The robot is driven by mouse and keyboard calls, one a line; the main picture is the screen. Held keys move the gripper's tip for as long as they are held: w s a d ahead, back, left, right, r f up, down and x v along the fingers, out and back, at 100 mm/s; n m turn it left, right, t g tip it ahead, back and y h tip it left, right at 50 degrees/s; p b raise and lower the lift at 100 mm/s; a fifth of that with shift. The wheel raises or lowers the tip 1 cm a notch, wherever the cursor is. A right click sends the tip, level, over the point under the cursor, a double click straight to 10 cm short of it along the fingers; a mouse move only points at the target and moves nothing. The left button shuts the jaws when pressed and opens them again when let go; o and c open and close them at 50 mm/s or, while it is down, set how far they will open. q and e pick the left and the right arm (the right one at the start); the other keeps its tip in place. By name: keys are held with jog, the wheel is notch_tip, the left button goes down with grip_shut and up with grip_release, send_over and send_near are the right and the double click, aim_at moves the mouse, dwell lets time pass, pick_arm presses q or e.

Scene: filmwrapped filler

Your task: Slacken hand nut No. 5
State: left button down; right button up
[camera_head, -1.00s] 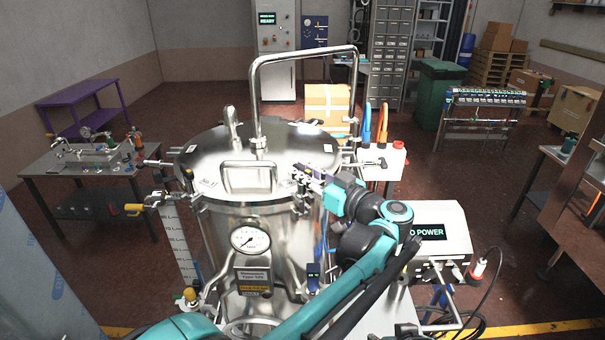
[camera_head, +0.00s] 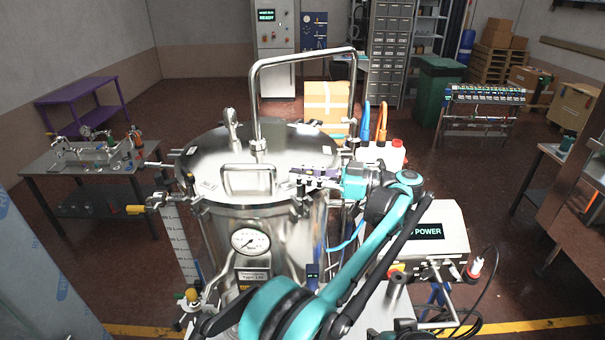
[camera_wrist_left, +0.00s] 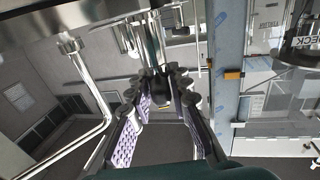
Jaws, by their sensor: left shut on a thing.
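A steel vessel (camera_head: 290,215) with a shiny round lid (camera_head: 205,160) stands in the middle of the head view. Clamps with hand nuts sit around its rim; I cannot read any number. My left gripper (camera_head: 312,178) is at the lid's right front rim, its fingers pointing left. It is shut on a hand nut, mostly hidden by the fingers. In the left wrist view the purple-padded fingers (camera_wrist_left: 163,90) close around a dark small part below steel rods. Another hand nut (camera_head: 152,163) sticks out at the lid's left. My right gripper is not in view.
A tall bent handle (camera_head: 254,95) rises over the lid. A pressure gauge (camera_head: 250,241) is on the vessel's front. A white power box (camera_head: 430,238) with cables stands at the right, close to my arm. A metal side table (camera_head: 85,170) is at the left.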

aim_at(301, 171)
pick_arm(q)
jog(key=shift+r, duration=0.1)
dwell(0.3)
jog(key=c, duration=1.5)
grip_release()
jog(key=shift+a, duration=0.1)
jog(key=shift+o, duration=0.2)
notch_tip(301, 171, up, 10)
jog(key=shift+w+f, duration=0.1)
